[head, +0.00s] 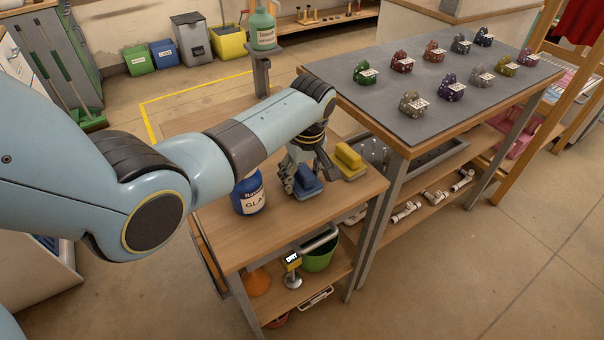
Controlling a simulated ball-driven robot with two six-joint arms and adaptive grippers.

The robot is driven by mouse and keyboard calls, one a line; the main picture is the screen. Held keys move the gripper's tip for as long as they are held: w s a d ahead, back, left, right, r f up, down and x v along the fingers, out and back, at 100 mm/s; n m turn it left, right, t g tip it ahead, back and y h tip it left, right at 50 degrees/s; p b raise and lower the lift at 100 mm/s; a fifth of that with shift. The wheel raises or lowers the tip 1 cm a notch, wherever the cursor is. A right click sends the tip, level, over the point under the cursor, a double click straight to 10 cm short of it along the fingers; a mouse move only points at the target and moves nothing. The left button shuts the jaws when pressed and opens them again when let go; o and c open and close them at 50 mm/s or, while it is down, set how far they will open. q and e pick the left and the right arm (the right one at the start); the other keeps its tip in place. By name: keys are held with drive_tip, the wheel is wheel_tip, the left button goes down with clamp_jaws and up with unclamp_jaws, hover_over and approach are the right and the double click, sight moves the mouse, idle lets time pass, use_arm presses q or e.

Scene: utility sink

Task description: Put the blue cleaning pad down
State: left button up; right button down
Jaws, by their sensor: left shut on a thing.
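The blue cleaning pad (307,185) is at the wooden bench top (285,228), near its middle. My left gripper (305,178) reaches down from above and is shut on the pad. The pad looks to be at the bench surface, but I cannot tell whether it touches. The fingers hide part of it. My right gripper is not in the head view.
A yellow pad (349,160) lies just right of the blue pad. A blue labelled bottle (247,196) stands close on the left. A grey-topped table (400,112) with several small figures stands at the right. The bench's front part is clear.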

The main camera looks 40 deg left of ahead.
sight(304, 172)
use_arm(q)
drive_tip(key=o, duration=1.6)
drive_tip(key=shift+c, duration=0.2)
drive_tip(key=shift+f, duration=0.1)
drive_tip(key=shift+f+b, duration=0.1)
drive_tip(key=shift+b, duration=0.25)
drive_tip(key=r, duration=0.3)
drive_tip(key=d+r, duration=0.1)
drive_tip(key=r, duration=0.3)
drive_tip(key=s+r+p, duration=0.1)
drive_tip(key=r, duration=0.3)
drive_tip(key=shift+d, duration=0.2)
